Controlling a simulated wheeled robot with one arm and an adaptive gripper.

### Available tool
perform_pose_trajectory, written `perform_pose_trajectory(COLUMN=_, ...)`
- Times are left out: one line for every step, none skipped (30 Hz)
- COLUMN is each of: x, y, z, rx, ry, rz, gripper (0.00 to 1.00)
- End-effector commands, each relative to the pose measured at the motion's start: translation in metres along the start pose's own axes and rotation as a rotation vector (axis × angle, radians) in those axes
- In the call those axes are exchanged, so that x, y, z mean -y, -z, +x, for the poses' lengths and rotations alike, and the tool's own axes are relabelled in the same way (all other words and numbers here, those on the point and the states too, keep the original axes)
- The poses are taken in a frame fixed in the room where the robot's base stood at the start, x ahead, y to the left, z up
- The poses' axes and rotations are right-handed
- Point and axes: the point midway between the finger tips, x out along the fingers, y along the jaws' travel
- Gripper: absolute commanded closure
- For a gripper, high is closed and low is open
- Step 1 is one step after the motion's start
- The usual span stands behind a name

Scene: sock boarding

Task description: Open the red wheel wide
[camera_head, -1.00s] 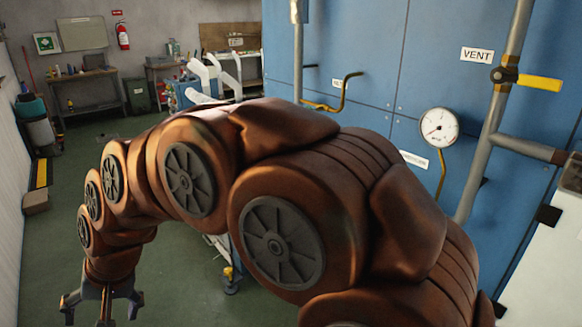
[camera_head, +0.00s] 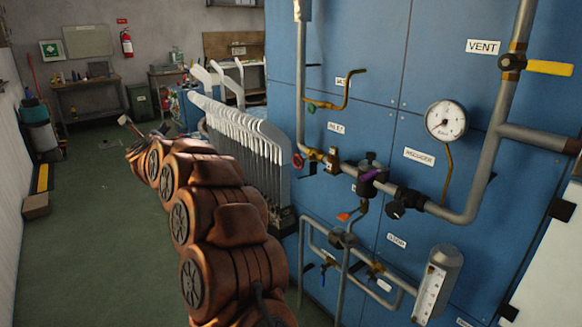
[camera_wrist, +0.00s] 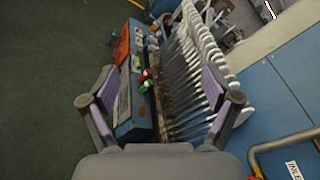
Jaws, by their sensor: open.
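The red wheel (camera_head: 298,161) is a small handwheel at the left end of the pipe run on the blue panel, below and left of the INLET label. It shows small and nearly edge-on, so I cannot tell how far it is turned.
A rack of white sock boards (camera_head: 245,140) stands between my arm and the blue panel (camera_head: 380,60). A yellow pipe (camera_head: 345,92) juts out above the wheel.

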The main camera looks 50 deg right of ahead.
Motion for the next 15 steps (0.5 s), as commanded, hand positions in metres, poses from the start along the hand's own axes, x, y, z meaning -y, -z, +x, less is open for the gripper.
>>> perform_pose_trajectory(x=0.016, y=0.027, z=0.016, rx=-0.040, ry=0.077, rz=0.078, gripper=0.12)
perform_pose_trajectory(x=0.027, y=0.042, z=0.023, rx=-0.062, ry=0.126, rz=0.125, gripper=0.12)
perform_pose_trajectory(x=0.041, y=0.062, z=0.031, rx=-0.090, ry=0.190, rz=0.188, gripper=0.12)
perform_pose_trajectory(x=0.053, y=0.076, z=0.036, rx=-0.109, ry=0.245, rz=0.235, gripper=0.12)
perform_pose_trajectory(x=0.064, y=0.091, z=0.039, rx=-0.124, ry=0.296, rz=0.280, gripper=0.12)
perform_pose_trajectory(x=0.078, y=0.114, z=0.043, rx=-0.149, ry=0.368, rz=0.337, gripper=0.12)
perform_pose_trajectory(x=0.087, y=0.131, z=0.045, rx=-0.165, ry=0.419, rz=0.379, gripper=0.12)
perform_pose_trajectory(x=0.099, y=0.147, z=0.045, rx=-0.178, ry=0.477, rz=0.421, gripper=0.12)
perform_pose_trajectory(x=0.113, y=0.169, z=0.044, rx=-0.194, ry=0.553, rz=0.475, gripper=0.12)
perform_pose_trajectory(x=0.121, y=0.186, z=0.043, rx=-0.205, ry=0.610, rz=0.511, gripper=0.12)
perform_pose_trajectory(x=0.130, y=0.204, z=0.041, rx=-0.215, ry=0.668, rz=0.547, gripper=0.12)
perform_pose_trajectory(x=0.142, y=0.224, z=0.036, rx=-0.222, ry=0.746, rz=0.595, gripper=0.12)
perform_pose_trajectory(x=0.151, y=0.240, z=0.031, rx=-0.227, ry=0.807, rz=0.626, gripper=0.12)
perform_pose_trajectory(x=0.157, y=0.257, z=0.026, rx=-0.232, ry=0.861, rz=0.656, gripper=0.12)
perform_pose_trajectory(x=0.166, y=0.276, z=0.018, rx=-0.235, ry=0.935, rz=0.692, gripper=0.12)
